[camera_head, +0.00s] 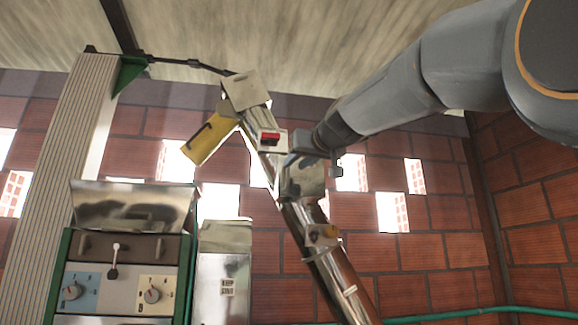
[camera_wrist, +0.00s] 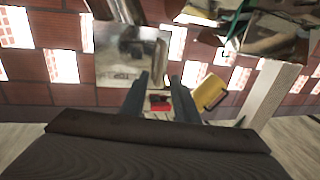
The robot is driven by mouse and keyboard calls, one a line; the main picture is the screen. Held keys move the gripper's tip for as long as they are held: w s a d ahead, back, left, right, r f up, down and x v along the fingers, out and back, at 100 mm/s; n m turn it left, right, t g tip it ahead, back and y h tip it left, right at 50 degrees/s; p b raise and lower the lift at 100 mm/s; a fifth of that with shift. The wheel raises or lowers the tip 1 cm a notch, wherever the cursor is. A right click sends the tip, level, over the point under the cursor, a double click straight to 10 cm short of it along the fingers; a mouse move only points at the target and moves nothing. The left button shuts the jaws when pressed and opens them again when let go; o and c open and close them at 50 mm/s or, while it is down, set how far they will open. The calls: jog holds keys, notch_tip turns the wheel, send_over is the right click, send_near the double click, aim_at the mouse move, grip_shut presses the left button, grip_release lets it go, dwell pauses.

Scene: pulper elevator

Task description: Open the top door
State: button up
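A slanted shiny metal elevator tube (camera_head: 335,277) runs up to a yellow motor (camera_head: 208,139) at its top. A boxy metal piece (camera_head: 303,180) sits on its upper part, partly behind my gripper (camera_head: 318,160); I cannot tell for sure whether it is the top door. In the wrist view a flat shiny metal panel (camera_wrist: 125,55) lies left of my fingers, its right edge close to them. My gripper (camera_wrist: 160,80) shows two dark fingers apart, with nothing seen held between them. Contact with the panel cannot be told.
A red switch (camera_head: 269,137) is mounted beside the motor, close to my gripper. A control cabinet (camera_head: 119,283) with a raised shiny lid (camera_head: 132,207) stands at lower left, beside a pale ribbed column (camera_head: 64,160). A brick wall (camera_head: 445,255) stands behind.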

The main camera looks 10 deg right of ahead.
aim_at(288, 169)
jog(key=shift+p+x, duration=1.15)
jog(key=shift+x, duration=1.4)
grip_shut()
